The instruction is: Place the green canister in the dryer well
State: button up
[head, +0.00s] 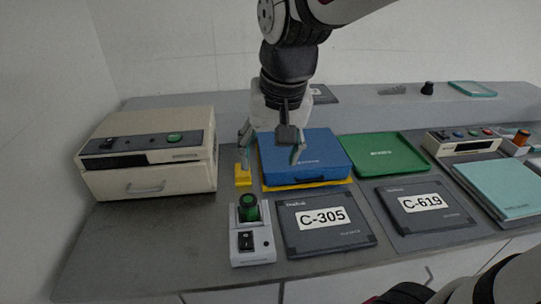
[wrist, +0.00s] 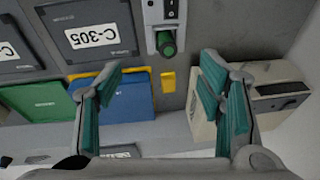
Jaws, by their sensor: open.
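The green canister (head: 249,207) has a dark top and stands upright at the back of a small light-grey device (head: 252,246) with a black switch. This device may be the dryer; its well is hidden under the canister, and I cannot tell how deep the canister sits. The canister also shows in the wrist view (wrist: 167,45), at the end of the device (wrist: 163,13). My gripper (head: 271,146) is open and empty above the blue case, behind and above the canister. In the wrist view my gripper's (wrist: 156,80) teal fingers are spread wide, with the canister beyond them.
A blue case (head: 306,154) on a yellow mat lies behind the C-305 panel (head: 325,222). A beige box (head: 148,155) is at left. A green tray (head: 385,154) and the C-619 panel (head: 425,206) are at right. The counter's left front is clear.

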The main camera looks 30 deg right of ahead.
jog(key=s+r+n+t, duration=0.2)
jog(key=s+n, duration=0.2)
jog(key=s, duration=0.7)
jog(key=shift+s, duration=0.25)
dwell(0.8)
